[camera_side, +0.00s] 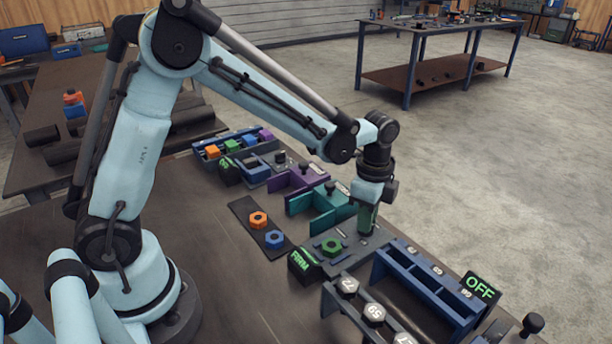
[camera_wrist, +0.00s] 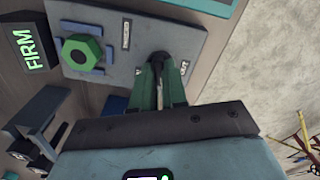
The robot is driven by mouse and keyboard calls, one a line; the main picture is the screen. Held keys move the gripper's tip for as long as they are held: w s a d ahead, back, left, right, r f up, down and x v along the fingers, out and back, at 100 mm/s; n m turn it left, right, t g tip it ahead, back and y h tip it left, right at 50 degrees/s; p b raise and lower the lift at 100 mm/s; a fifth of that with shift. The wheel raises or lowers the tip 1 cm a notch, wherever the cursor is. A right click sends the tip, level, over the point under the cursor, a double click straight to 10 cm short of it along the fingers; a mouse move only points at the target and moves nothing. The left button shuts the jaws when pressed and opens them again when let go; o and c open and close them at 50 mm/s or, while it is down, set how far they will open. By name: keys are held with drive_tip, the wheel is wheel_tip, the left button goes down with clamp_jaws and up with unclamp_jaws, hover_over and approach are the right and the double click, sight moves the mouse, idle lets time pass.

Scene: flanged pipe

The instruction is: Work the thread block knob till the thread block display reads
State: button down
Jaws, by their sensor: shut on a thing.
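The grey thread block (camera_side: 318,259) lies on the bench and carries a green hex nut (camera_side: 331,246); the nut also shows in the wrist view (camera_wrist: 82,50). Its black display (camera_side: 303,262) reads FIRM in green, and the same word is legible on the display in the wrist view (camera_wrist: 31,48). My gripper (camera_side: 366,221) points down at the block's far right end. In the wrist view my green fingers (camera_wrist: 158,82) are closed around the dark knob (camera_wrist: 160,58), which is mostly hidden between them. Small labels lie on the plate beside the knob.
A blue rack (camera_side: 425,285) and an OFF display (camera_side: 481,287) stand to the right. Orange (camera_side: 258,220) and blue (camera_side: 274,239) hex nuts lie on a dark strip. Teal (camera_side: 322,203) and purple (camera_side: 300,181) fixtures stand behind.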

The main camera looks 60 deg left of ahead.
idle(0.4)
drive_tip(key=c, duration=1.2)
unclamp_jaws()
drive_tip(key=shift+o, duration=0.2)
wheel_tip(320, 180, up, 12)
drive_tip(key=shift+r, duration=0.1)
drive_tip(key=s+a+n+t, duration=0.3)
drive_tip(key=s+n, duration=0.3)
drive_tip(key=s+a+f+n+t, duration=0.1)
drive_tip(key=s+a+n+t, duration=0.2)
drive_tip(key=s+n, duration=0.3)
drive_tip(key=shift+s+f+n+t, duration=0.25)
drive_tip(key=shift+s+n+t, duration=0.05)
drive_tip(key=shift+n+t, duration=0.35)
